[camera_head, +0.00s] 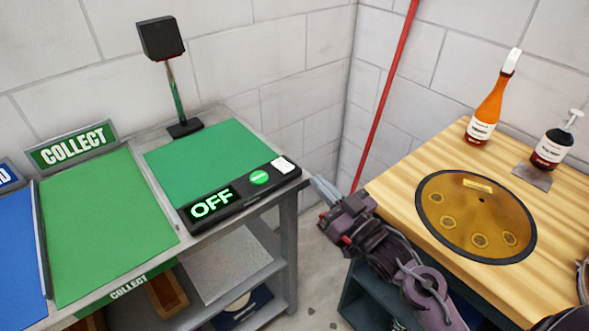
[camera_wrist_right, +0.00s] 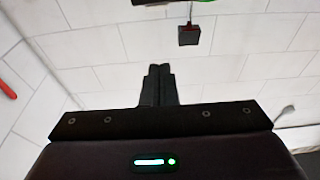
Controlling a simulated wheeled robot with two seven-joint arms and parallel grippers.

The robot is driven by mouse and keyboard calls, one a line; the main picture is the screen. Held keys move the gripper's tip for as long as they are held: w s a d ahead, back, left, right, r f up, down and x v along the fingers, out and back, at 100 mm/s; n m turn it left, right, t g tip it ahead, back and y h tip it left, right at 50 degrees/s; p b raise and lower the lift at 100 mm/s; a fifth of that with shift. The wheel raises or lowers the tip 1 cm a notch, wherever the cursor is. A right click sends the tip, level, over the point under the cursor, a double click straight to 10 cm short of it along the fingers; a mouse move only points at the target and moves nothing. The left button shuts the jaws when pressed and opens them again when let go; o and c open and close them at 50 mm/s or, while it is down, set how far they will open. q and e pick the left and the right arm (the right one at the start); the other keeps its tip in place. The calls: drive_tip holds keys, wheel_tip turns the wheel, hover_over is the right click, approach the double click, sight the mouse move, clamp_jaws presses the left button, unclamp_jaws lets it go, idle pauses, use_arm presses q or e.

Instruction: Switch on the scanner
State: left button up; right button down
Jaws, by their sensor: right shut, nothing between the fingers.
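The scanner has a black head (camera_head: 160,38) on a thin post with a dark foot. In front of its green pad (camera_head: 205,160) lies a black control panel (camera_head: 235,196) with a lit "OFF" display (camera_head: 212,203), a round green button (camera_head: 259,178) and a white square (camera_head: 284,164) at its right end. My right gripper (camera_head: 324,188) is shut and empty, just right of the panel's right end and apart from it. In the right wrist view, its closed fingers (camera_wrist_right: 158,84) point toward the wall, and the scanner head (camera_wrist_right: 188,35) appears upside down. My left gripper is out of view.
A green "COLLECT" mat (camera_head: 105,225) lies left of the scanner. A wooden table (camera_head: 400,185) at the right holds a bronze drum (camera_head: 470,205), an orange bottle (camera_head: 488,108) and a dark pump bottle (camera_head: 553,148). A red pole (camera_head: 385,95) leans in the corner.

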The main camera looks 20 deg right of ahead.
drive_tip(key=shift+w, duration=0.1)
wheel_tip(320, 180, up, 2)
drive_tip(key=p, duration=0.2)
hover_over(283, 165)
drive_tip(key=r+v, duration=0.1)
drive_tip(key=v, duration=0.2)
drive_tip(key=shift+d, duration=0.2)
drive_tip(key=f, duration=0.3)
drive_tip(key=shift+s, duration=0.25)
drive_tip(key=shift+s+d+f+p, duration=0.1)
drive_tip(key=shift+s+f+p, duration=0.15)
drive_tip(key=shift+f, duration=0.4)
drive_tip(key=shift+w, duration=0.1)
